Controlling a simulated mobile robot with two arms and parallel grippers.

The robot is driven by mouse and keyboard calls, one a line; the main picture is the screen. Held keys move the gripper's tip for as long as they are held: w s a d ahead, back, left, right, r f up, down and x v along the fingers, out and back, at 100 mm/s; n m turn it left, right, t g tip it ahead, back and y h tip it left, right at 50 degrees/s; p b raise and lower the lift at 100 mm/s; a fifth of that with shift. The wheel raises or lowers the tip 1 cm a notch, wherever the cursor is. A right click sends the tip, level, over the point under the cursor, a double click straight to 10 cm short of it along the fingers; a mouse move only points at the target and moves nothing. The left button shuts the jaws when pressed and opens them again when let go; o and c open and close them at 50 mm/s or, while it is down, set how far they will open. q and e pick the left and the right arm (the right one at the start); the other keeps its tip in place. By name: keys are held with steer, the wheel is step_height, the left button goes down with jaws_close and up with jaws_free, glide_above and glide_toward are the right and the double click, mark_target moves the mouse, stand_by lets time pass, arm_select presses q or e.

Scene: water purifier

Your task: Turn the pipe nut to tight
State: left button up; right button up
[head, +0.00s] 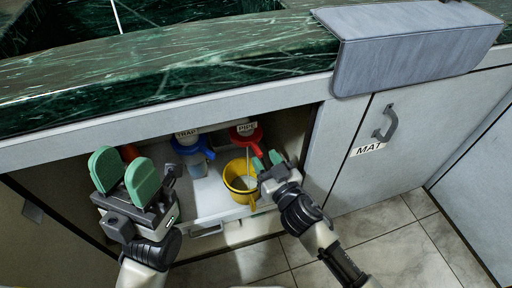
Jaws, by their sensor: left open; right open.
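The red pipe nut (242,141) with a white "PIPE" label is inside the open cabinet under the counter, above the yellow bucket. My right gripper (267,161) is open, just right of and below the red nut. It looks empty, and I cannot tell whether it touches the nut or the bucket rim. My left gripper (124,174) is open and empty at the cabinet's left side, its green fingers spread and pointing up.
A blue nut (187,148) labelled "TRAP" sits left of the red one. A yellow bucket (236,184) stands on the cabinet floor. The door marked "MAT" (367,149) is shut.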

mark_target(261, 154)
steer(key=b+x, duration=0.1)
steer(key=x, duration=0.4)
steer(key=shift+w, duration=0.15)
jaws_close()
